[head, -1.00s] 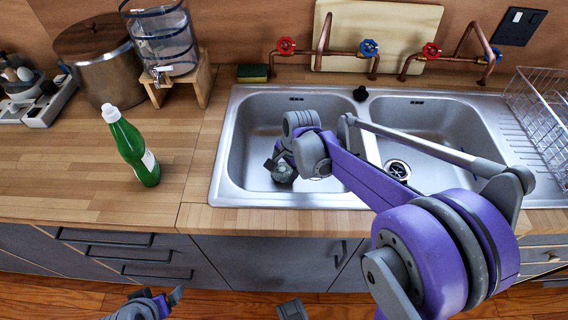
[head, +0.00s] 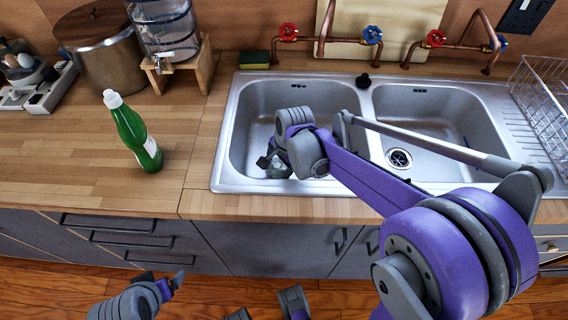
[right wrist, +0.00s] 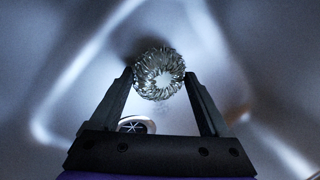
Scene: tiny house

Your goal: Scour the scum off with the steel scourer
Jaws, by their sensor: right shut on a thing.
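The steel scourer (right wrist: 160,74), a round ball of coiled shiny metal, sits between the two fingertips of my right gripper (right wrist: 159,82) in the right wrist view. The right gripper is shut on it. In the head view my right gripper (head: 276,166) reaches down into the left basin of the steel sink (head: 222,176), near its front wall; the scourer is hard to make out there. I cannot clearly make out scum; the arm hides part of the basin. My left gripper (head: 162,281) is low at the front, below the counter edge, empty, its fingers apart.
A green bottle (head: 133,133) stands on the wooden counter left of the sink. A sponge (head: 255,60) lies behind the sink, near copper pipes with red and blue taps (head: 288,32). A wire dish rack (head: 540,100) stands at the right. The right basin is empty.

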